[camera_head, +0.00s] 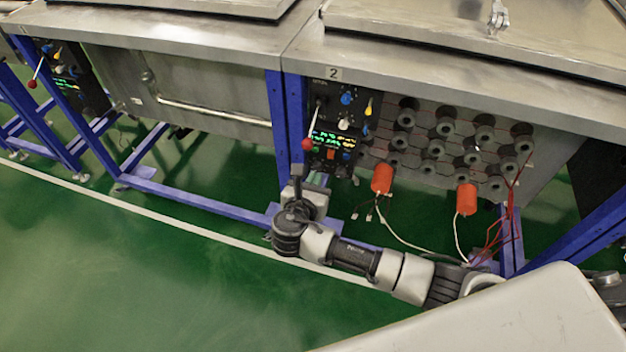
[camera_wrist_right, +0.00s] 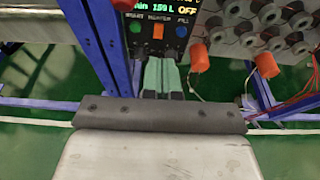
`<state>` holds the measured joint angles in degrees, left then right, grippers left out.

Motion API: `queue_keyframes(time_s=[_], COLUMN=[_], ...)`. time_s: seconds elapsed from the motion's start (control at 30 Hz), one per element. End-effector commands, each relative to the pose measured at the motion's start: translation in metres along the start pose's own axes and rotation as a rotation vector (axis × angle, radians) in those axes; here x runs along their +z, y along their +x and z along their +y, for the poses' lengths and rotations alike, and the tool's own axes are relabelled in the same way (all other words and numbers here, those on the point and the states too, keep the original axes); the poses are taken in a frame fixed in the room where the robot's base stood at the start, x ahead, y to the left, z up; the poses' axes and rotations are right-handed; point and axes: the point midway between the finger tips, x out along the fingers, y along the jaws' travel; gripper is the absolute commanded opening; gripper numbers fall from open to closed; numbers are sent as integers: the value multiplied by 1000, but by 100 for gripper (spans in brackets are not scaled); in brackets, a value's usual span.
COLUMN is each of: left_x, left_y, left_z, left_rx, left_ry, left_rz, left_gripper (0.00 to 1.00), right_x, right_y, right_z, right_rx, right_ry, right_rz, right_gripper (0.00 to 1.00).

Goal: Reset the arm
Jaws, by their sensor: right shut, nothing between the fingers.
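My right arm reaches in from the lower right in the head view. Its gripper (camera_head: 318,179) is low in front of the control panel (camera_head: 331,146) of the machine marked 2. In the right wrist view the two pale green fingers (camera_wrist_right: 160,76) are together, with nothing held, just below the panel's button row (camera_wrist_right: 157,32). A lever with a red ball knob (camera_head: 306,145) hangs at the panel's left side, above the gripper and apart from it. The knob also shows at the top of the right wrist view (camera_wrist_right: 122,4). My left gripper is out of view.
Blue frame legs (camera_head: 277,120) stand left of the panel. Orange cylinders (camera_head: 382,178) (camera_head: 466,198) with loose wires hang right of it, below rows of grey coils (camera_head: 446,127). A metal tabletop (camera_head: 440,80) overhangs above. The green floor (camera_head: 110,270) is clear at left.

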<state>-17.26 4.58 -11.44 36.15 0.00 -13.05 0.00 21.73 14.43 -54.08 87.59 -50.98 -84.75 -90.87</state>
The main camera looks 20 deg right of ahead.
Motion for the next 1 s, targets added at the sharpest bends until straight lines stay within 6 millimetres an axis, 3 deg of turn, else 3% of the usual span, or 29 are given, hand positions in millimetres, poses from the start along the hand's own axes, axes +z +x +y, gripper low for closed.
queue_keyframes(time_s=[0.2,0.73,0.87,1.0], left_x=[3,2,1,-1], left_y=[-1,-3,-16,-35], left_z=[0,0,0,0], left_rx=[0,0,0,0], left_ry=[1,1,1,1], left_rz=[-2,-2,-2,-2], left_gripper=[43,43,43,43], right_x=[1,-6,-49,-138], right_y=[-8,-6,5,5], right_z=[0,-2,-15,-55], right_rx=[0,-1,-10,-96], right_ry=[0,13,121,386], right_rz=[1,25,172,455], right_gripper=[0,0,0,0])
